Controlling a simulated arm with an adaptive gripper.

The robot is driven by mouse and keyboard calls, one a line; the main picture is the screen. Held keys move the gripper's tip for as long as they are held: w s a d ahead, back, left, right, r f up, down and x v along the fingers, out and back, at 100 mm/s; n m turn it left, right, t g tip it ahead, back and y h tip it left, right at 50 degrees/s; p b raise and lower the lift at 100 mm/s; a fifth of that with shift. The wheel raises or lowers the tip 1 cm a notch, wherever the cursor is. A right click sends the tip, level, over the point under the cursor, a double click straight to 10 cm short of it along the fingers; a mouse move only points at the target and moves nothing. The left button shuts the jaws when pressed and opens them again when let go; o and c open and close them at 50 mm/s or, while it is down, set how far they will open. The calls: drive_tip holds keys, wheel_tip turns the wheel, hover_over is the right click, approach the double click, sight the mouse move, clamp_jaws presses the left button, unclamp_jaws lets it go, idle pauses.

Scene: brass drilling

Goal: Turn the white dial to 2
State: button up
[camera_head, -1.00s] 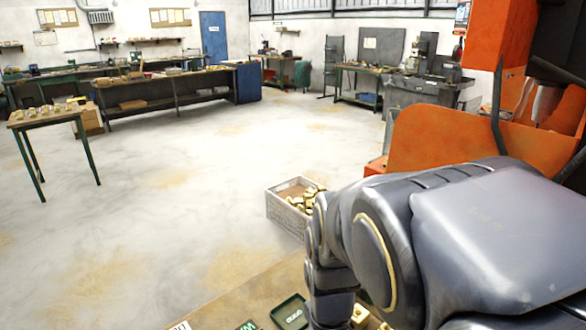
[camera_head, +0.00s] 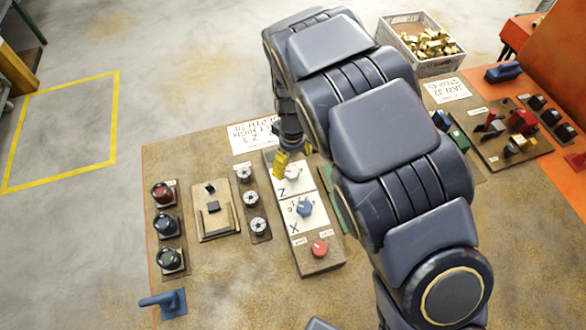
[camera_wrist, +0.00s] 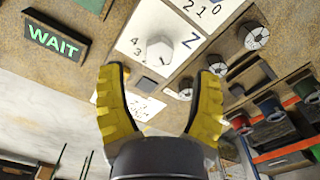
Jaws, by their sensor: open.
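The white dial (camera_head: 291,172) sits on the white plate marked Z (camera_head: 282,194) on the workbench panel. In the wrist view the white dial (camera_wrist: 160,55) lies between and just beyond the yellow fingertips, beside the letter Z. Digits are printed around it; which one it points at I cannot tell. My gripper (camera_wrist: 162,68) is open, its fingers apart on either side of the dial, with no contact visible. In the head view my gripper (camera_head: 281,165) shows as a yellow finger just left of the dial; my arm hides the rest.
A blue dial (camera_head: 305,208) on the X plate and a red knob (camera_head: 319,248) sit nearer. Several round white knobs (camera_head: 251,198) stand left of the plate. A green WAIT sign (camera_wrist: 55,40) is left in the wrist view. A crate of brass parts (camera_head: 422,45) stands beyond the bench.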

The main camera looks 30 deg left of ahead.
sight(293, 172)
wheel_tip(293, 172, down, 5)
drive_tip(key=shift+r, duration=0.1)
clamp_jaws()
